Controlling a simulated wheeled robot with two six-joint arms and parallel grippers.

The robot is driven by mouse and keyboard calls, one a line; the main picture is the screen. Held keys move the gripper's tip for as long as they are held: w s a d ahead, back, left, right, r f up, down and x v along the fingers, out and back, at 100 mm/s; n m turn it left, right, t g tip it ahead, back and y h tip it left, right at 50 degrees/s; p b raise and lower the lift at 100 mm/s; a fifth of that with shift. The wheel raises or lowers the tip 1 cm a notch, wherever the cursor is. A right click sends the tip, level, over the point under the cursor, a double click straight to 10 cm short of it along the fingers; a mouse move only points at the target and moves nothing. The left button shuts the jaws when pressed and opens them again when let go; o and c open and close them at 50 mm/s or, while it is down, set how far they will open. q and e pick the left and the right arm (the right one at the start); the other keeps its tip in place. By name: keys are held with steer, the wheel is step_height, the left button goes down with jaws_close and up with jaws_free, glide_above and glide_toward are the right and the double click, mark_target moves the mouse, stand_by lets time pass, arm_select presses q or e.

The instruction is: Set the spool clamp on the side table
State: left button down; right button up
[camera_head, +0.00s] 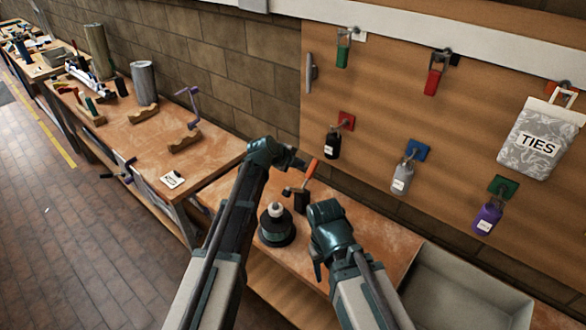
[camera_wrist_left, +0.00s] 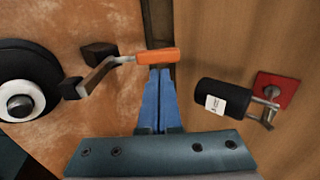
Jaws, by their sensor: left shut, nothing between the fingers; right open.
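The spool clamp, with an orange handle (camera_head: 311,170), a metal arm and dark blocks, stands on the wooden side table (camera_head: 375,230). It also shows in the left wrist view (camera_wrist_left: 100,72). Beside it sits a dark round spool (camera_head: 276,228) with a white centre; the spool also shows in the left wrist view (camera_wrist_left: 20,85). My left gripper (camera_head: 297,163) is shut and empty; in its wrist view the blue fingertips (camera_wrist_left: 160,72) are right at the orange handle's edge. I cannot tell whether they touch it. My right gripper (camera_head: 318,268) is open, right of the spool; its fingers are mostly hidden.
A grey tray (camera_head: 450,290) is at the right. A longer workbench (camera_head: 150,165) with tools runs left.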

mark_target(312, 163)
arm_select(q)
steer(key=b+x, duration=0.3)
steer(key=x, duration=0.3)
steer(key=shift+w+f, duration=0.15)
steer(key=shift+f, duration=0.1)
steer(key=shift+r, duration=0.1)
arm_select(e)
step_height(312, 163, down, 4)
steer(key=shift+f, duration=0.2)
arm_select(q)
steer(key=shift+d, duration=0.1)
arm_select(e)
steer(key=shift+r, duration=0.1)
